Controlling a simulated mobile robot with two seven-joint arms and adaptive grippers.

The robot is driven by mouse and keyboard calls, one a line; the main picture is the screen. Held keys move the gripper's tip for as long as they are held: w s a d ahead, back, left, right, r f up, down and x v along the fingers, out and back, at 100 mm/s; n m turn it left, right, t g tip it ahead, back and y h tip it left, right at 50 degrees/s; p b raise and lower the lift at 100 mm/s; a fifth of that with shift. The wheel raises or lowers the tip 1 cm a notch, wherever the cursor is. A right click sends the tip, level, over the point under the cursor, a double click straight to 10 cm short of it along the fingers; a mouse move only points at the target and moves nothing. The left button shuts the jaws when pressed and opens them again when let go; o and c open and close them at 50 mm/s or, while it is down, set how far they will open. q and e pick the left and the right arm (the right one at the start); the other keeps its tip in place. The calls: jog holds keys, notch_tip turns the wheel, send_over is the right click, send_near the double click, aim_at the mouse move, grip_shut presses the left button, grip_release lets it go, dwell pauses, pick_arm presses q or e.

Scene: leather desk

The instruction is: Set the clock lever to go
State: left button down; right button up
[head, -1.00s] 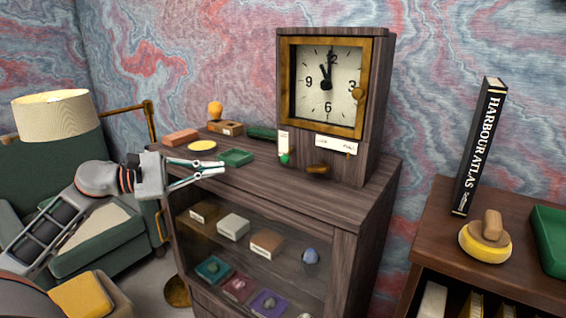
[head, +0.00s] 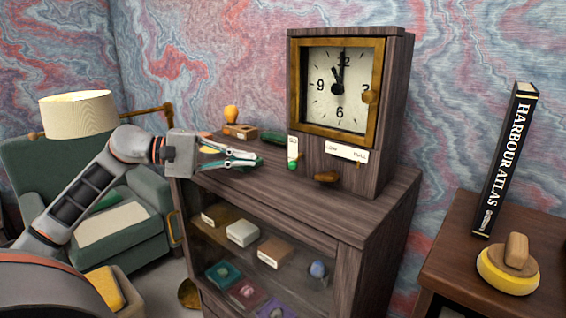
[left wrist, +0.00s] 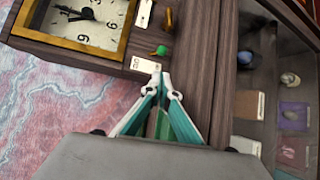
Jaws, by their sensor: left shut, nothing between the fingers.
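The wooden clock (head: 299,84) with a brass-framed face stands on top of the cabinet. A small white GO label (head: 292,147) is at the lower left of its front, with a green knob (head: 292,166) just below it. A brown lever-like handle (head: 327,177) sticks out under a LOW–FULL label (head: 345,152). My left gripper (head: 259,160) is shut and empty over the cabinet top, left of the green knob and apart from it. In the left wrist view, its fingertips (left wrist: 166,85) lie close below the GO label (left wrist: 145,66) and green knob (left wrist: 160,51). My right gripper is out of view.
The cabinet top (head: 350,204) is clear in front of the clock. A wooden block (head: 240,131) with an orange bulb and a green object (head: 274,138) lie behind my gripper. A book (head: 505,160) stands on the right-hand shelf.

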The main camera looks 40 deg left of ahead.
aim_at(293, 165)
pick_arm(q)
jog(key=p+x, duration=0.1)
jog(key=x, duration=0.6)
jog(key=shift+w+d, duration=0.2)
jog(key=shift+w+d+f+p, duration=0.1)
jog(key=shift+w+d+p, duration=0.3)
jog(key=shift+w, duration=0.05)
jog(key=shift+w+d+f, duration=0.15)
jog(key=shift+r+n+g+y, duration=0.25)
jog(key=shift+n+g+y, duration=0.4)
jog(key=shift+g, duration=0.55)
